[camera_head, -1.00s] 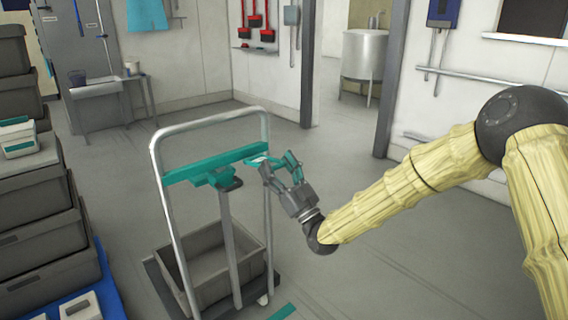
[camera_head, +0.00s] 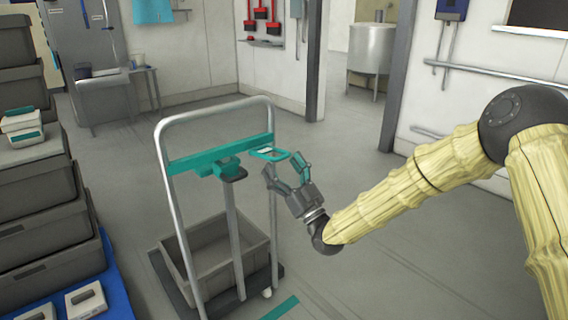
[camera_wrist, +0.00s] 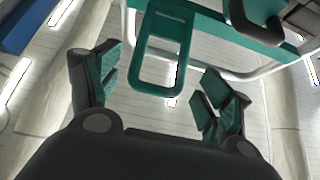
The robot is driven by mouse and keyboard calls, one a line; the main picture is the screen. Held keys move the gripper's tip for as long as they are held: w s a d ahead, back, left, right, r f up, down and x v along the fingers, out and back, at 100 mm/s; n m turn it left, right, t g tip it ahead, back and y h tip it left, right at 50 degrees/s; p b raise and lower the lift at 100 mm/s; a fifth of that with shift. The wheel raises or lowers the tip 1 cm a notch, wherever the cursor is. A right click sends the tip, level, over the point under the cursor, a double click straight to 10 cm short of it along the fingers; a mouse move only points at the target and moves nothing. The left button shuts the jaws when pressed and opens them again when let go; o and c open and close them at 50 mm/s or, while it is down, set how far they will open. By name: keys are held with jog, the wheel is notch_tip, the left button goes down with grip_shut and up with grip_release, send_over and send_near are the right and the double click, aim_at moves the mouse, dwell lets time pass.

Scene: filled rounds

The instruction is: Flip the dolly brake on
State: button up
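The dolly (camera_head: 160,150) has a tall grey tube handle with a teal crossbar (camera_head: 195,160). A teal bracket with a dark-tipped lever (camera_head: 236,175) sits at mid-bar, above a grey rod running down. A flat teal loop (camera_head: 268,154) sticks out from the bar's right end. I cannot tell for sure which part is the brake. My gripper (camera_head: 284,170) is open and empty, just right of and below the loop. In the wrist view, the loop (camera_wrist: 158,88) lies ahead between the spread fingers (camera_wrist: 160,92), apart from both. The dark lever (camera_wrist: 262,20) shows at upper right.
A grey crate (camera_head: 215,262) sits on the dolly's base. Stacked grey bins (camera_head: 40,205) stand on a blue base at left. The floor right of the dolly is open, up to a wall with a rail (camera_head: 475,70).

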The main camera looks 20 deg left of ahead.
jog(key=v, duration=1.1)
jog(key=shift+s+d, duration=0.2)
jog(key=shift+d, duration=0.2)
jog(key=shift+r, duration=0.15)
jog(key=s+d+f+m+g+h, duration=0.15)
jog(key=d+f+h, duration=0.25)
jog(key=f, duration=0.5)
jog(key=s+d+f+m+h, duration=0.2)
jog(key=d+f+h, duration=0.1)
jog(key=f, duration=0.5)
jog(key=s+d+f+m+h, duration=0.15)
jog(key=d+f+h, duration=0.25)
jog(key=f, duration=0.5)
jog(key=s+d+f+m+g+h, duration=0.4)
jog(key=s+d+f+g+h, duration=0.15)
jog(key=s+d+f, duration=0.8)
jog(key=s+d+f+m+g+h, duration=0.2)
jog(key=s+d+g+h, duration=0.1)
jog(key=s+d, duration=0.65)
jog(key=s+d+f+m+g+h, duration=0.1)
jog(key=s+d+f+g+h, duration=0.15)
jog(key=s+d, duration=0.7)
jog(key=s+a+r+p, duration=0.1)
jog(key=a+r+p, duration=0.1)
jog(key=r+p, duration=0.8)
jog(key=s+a+r+p, duration=0.2)
jog(key=r+p, duration=0.9)
jog(key=p, duration=0.1)
jog(key=shift+r, duration=0.25)
